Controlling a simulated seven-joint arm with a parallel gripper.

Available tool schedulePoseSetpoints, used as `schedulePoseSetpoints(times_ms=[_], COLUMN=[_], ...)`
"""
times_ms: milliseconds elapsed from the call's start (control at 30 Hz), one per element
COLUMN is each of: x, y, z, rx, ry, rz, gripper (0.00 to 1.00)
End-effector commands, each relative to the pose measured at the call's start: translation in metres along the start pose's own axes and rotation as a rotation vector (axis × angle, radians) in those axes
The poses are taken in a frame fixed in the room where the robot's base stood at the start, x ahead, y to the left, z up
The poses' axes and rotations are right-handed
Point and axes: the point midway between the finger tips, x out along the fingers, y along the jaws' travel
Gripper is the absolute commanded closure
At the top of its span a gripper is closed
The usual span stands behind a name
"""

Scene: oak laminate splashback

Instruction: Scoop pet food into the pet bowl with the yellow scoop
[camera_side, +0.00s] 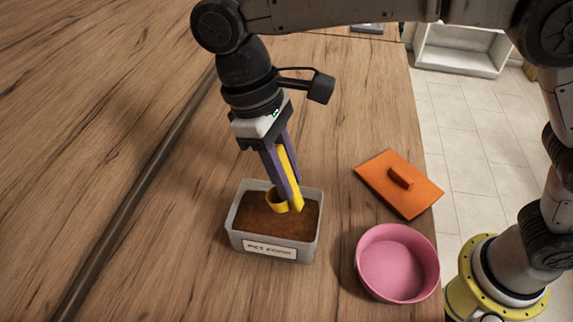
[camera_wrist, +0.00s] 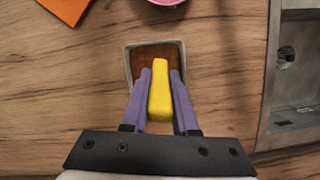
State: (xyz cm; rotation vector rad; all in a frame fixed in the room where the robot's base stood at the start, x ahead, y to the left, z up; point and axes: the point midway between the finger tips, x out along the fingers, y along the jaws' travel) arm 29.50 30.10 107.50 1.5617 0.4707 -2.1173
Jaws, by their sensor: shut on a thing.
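The yellow scoop (camera_side: 279,201) is upright in my gripper (camera_side: 291,200), which is shut on its handle. The scoop's cup is low in the grey pet food box (camera_side: 233,229), at the surface of the brown pet food (camera_side: 262,226); I cannot tell how deep it sits. In the wrist view the yellow handle (camera_wrist: 159,92) stands between the purple fingers (camera_wrist: 159,80) and hides the cup. The pink pet bowl (camera_side: 392,264) stands to the right of the box and looks empty. Its edge shows at the top of the wrist view (camera_wrist: 166,2).
An orange lid (camera_side: 386,190) with a handle lies on the counter behind the bowl. A grey sink-like unit (camera_wrist: 267,85) is at the right of the wrist view. The wooden counter left of the box is clear. The counter's edge runs right of the lid.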

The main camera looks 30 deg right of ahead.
Motion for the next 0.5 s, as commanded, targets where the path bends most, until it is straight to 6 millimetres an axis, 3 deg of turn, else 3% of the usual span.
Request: schedulePoseSetpoints(times_ms=[500], x=[0.022], y=[0.0], z=[-0.007], rx=[0.0], ry=[-0.001], rz=[0.0], gripper=[1.0])
